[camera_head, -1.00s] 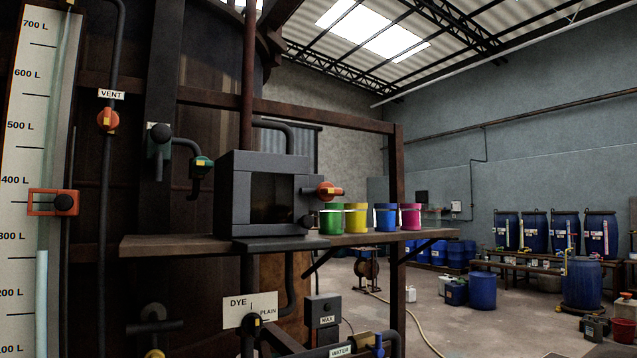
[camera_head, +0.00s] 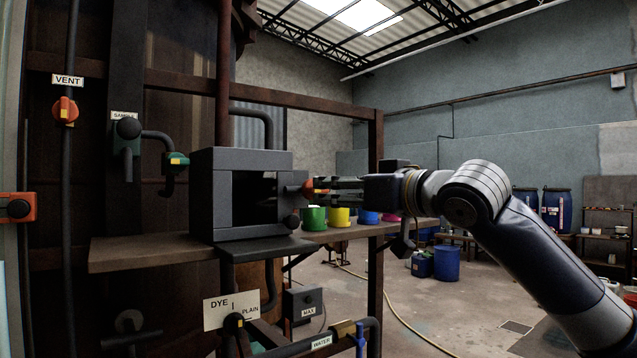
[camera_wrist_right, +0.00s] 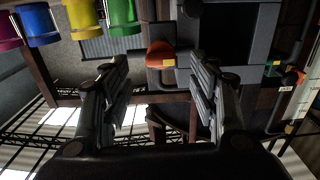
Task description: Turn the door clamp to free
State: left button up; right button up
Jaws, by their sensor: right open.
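The grey box (camera_head: 205,195) with a dark window stands on a brown shelf. An orange-red handle with a yellow mark, which looks like the door clamp (camera_head: 307,188), sticks out from the box's right side. My right gripper (camera_head: 330,186) reaches in from the right with its fingertips close to this handle and partly over it. In the right wrist view, the handle (camera_wrist_right: 160,50) lies ahead between the two spread fingers of the right gripper (camera_wrist_right: 160,80), which is empty. I cannot tell whether a finger touches it. My left gripper is out of view.
Green (camera_head: 313,219) and yellow (camera_head: 339,217) pots stand on the shelf (camera_head: 150,252) just below my gripper. An upright post (camera_head: 375,150) stands behind them. Vent valve (camera_head: 65,109) and pipes are at left.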

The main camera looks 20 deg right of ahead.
aim_at(322, 190)
jog(key=p+x, duration=0.2)
jog(key=x, duration=0.4)
jog(key=shift+r, duration=0.1)
jog(key=shift+w+a, duration=0.1)
jog(key=shift+w, duration=0.25)
jog(key=c, duration=1.1)
